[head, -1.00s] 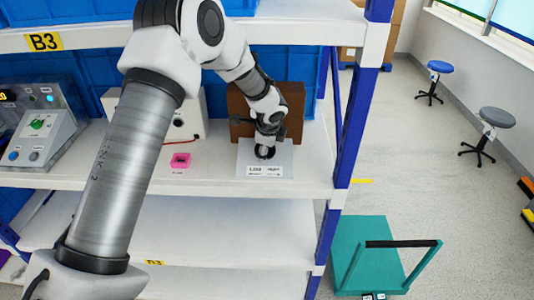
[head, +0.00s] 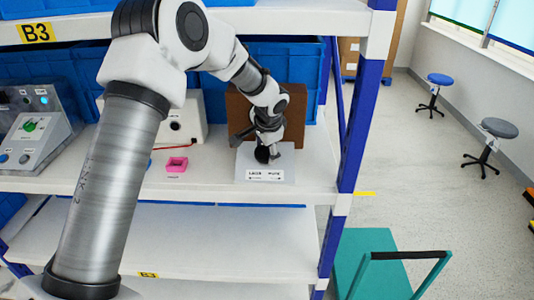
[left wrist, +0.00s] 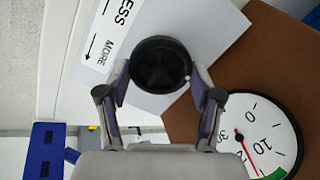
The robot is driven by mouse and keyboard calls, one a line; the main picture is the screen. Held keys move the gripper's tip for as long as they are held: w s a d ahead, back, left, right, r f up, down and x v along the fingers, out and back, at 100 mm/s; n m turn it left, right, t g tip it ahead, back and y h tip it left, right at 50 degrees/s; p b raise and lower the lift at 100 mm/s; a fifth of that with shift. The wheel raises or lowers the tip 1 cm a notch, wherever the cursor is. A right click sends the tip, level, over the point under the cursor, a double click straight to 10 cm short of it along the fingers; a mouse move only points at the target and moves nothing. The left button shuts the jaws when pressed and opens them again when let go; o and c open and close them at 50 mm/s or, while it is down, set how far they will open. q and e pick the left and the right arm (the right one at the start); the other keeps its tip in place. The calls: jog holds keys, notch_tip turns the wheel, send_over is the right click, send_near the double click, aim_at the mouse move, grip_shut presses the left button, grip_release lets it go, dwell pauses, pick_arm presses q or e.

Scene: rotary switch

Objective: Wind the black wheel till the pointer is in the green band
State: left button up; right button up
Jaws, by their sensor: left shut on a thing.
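The black wheel (left wrist: 160,62) sits on a light grey plate (left wrist: 215,18) marked LESS and MORE. My left gripper (left wrist: 159,82) is shut on it, one finger on each side. In the head view the wheel (head: 262,154) shows below my left gripper (head: 265,145), partly covered by it. A round white gauge (left wrist: 272,128) on a brown panel (left wrist: 205,115) shows in the left wrist view. Its red pointer (left wrist: 247,154) slants down and right. Part of a green band (left wrist: 278,174) shows at the picture's bottom edge, right of the pointer. My right gripper is not in view.
The plate stands on a white shelf (head: 210,180) near a blue post (head: 357,130). A pink item (head: 176,164) and a grey control box (head: 40,135) are to the left. Blue crates (head: 285,65) stand behind.

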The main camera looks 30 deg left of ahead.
aim_at(267, 161)
pick_arm(q)
jog(key=shift+s+f+n, duration=0.2)
jog(key=shift+f+n, duration=0.15)
jog(key=shift+n, duration=0.05)
jog(key=o, duration=1.1)
jog(key=shift+w+r, duration=0.1)
jog(key=shift+r, duration=0.2)
jog(key=v, duration=0.7)
jog(key=shift+r, duration=0.1)
